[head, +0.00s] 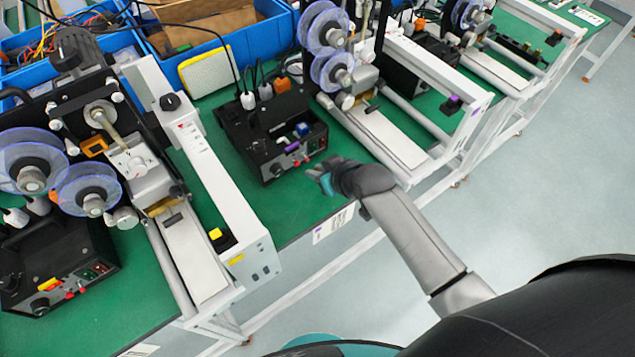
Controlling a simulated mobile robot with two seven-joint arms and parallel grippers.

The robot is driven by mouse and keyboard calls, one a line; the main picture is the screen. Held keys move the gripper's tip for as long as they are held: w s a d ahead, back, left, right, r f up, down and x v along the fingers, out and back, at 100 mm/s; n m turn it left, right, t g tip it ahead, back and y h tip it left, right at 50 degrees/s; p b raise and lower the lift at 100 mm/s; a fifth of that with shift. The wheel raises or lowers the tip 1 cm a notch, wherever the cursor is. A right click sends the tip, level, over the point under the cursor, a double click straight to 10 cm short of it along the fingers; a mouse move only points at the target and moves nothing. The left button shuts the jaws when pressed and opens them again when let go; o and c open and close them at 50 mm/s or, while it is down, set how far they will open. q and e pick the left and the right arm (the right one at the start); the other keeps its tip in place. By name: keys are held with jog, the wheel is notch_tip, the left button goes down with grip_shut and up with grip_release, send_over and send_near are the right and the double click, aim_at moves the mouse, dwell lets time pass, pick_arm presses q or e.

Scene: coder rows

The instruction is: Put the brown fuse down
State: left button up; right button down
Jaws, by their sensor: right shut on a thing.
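My right gripper (321,176) is at the front edge of the green table, just right of and in front of a black control box (262,140). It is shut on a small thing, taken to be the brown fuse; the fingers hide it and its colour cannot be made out. I cannot tell whether it touches the table. The box has small blue and purple parts on its front. My left gripper is not in view.
Machines with clear purple reels (325,28) stand on both sides of the box. A white rail (213,200) runs down on the left. Blue bins (235,42) and a yellow-white sponge-like block (205,70) are behind. Bare green tabletop (290,208) lies in front of the box.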

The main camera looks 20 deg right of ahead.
jog(key=shift+f+b, duration=0.55)
jog(key=shift+f, duration=1.5)
jog(key=shift+f, duration=0.15)
jog(key=c, duration=0.8)
grip_release()
jog(key=shift+c, duration=0.2)
jog(key=shift+s+r, duration=0.1)
jog(key=shift+r, duration=0.2)
jog(key=p+v, duration=0.3)
jog(key=v, duration=0.8)
jog(key=shift+s+r, duration=0.2)
jog(key=shift+r, duration=0.05)
jog(key=shift+d, duration=0.15)
